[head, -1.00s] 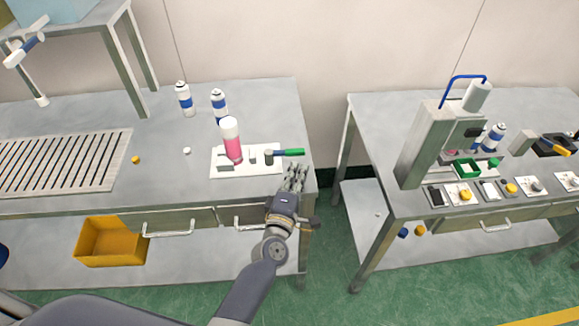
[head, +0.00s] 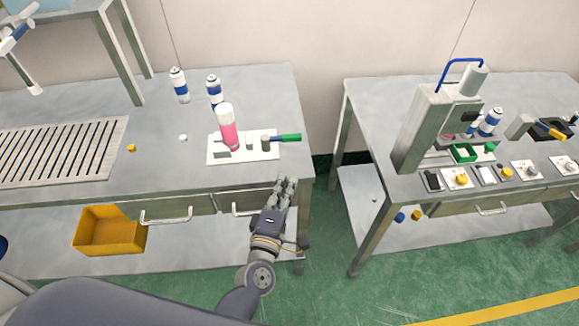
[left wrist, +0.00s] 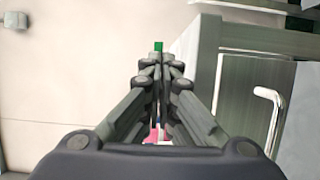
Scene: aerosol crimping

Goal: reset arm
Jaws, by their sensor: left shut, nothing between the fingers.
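My left gripper (head: 284,184) is at the front right edge of the left steel table in the head view, with its fingers pointing toward the table. It is shut and empty. In the left wrist view the closed fingers (left wrist: 158,62) fill the middle, with a bit of green and pink showing beyond them. My right gripper is in neither view. A pink and white can (head: 228,130) stands upright on a white board (head: 216,157), apart from the gripper. A green-handled tool (head: 288,138) lies at the board's right end.
Two white and blue cans (head: 179,86) stand behind the board. A yellow bin (head: 110,232) sits on the lower shelf. A drawer handle (left wrist: 270,110) is right of the gripper. The right table holds a press (head: 427,130). A floor gap separates the tables.

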